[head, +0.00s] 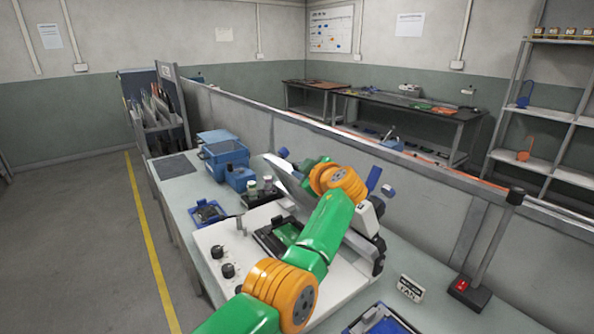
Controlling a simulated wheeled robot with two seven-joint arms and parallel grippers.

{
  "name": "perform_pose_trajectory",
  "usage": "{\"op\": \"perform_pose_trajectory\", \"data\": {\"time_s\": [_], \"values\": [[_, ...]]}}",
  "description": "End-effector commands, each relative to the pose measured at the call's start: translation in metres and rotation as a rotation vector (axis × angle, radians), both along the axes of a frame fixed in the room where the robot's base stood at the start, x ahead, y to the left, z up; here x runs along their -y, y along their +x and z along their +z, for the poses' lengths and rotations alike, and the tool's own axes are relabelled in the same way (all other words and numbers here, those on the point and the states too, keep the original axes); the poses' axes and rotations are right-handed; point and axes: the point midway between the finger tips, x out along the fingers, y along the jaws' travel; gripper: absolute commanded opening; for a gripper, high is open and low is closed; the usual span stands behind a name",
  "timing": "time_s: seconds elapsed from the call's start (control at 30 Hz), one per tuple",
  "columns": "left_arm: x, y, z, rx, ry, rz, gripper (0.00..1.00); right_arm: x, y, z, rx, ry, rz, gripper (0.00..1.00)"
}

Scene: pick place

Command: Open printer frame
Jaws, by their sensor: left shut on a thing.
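The printer (325,285) is a white machine on the bench, with black knobs at its front left and a green board (287,233) in a dark holder on its bed. Its frame (290,187) is a grey panel that stands tilted up behind the bed. My green and orange left arm reaches across the printer from the bottom. My left gripper (308,168) is at the upper part of the frame and shut on it. The wrist partly hides the fingertips and the frame's right side. My right gripper is out of view.
Blue boxes (225,155) and small jars (259,187) stand behind the printer. A blue tray (208,213) lies to its left, another (382,320) at the bottom right. A small sign (410,288) stands right of the printer. A grey partition (420,190) runs behind the bench.

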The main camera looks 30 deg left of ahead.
Motion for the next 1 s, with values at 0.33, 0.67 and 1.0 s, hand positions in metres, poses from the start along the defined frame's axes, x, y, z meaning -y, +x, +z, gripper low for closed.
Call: {"op": "perform_pose_trajectory", "data": {"time_s": [0.33, 0.67, 1.0], "values": [[0.001, 0.0008, 0.0016, 0.006, 0.0, -0.001, 0.0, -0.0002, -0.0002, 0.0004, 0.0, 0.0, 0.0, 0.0], [0.0009, 0.0005, 0.001, 0.003, 0.0, 0.0, 0.45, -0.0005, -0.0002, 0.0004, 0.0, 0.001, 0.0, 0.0], [0.0063, -0.0024, -0.0003, 0.005, 0.002, 0.001, 0.45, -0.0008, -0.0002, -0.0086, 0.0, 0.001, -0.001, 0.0]]}}
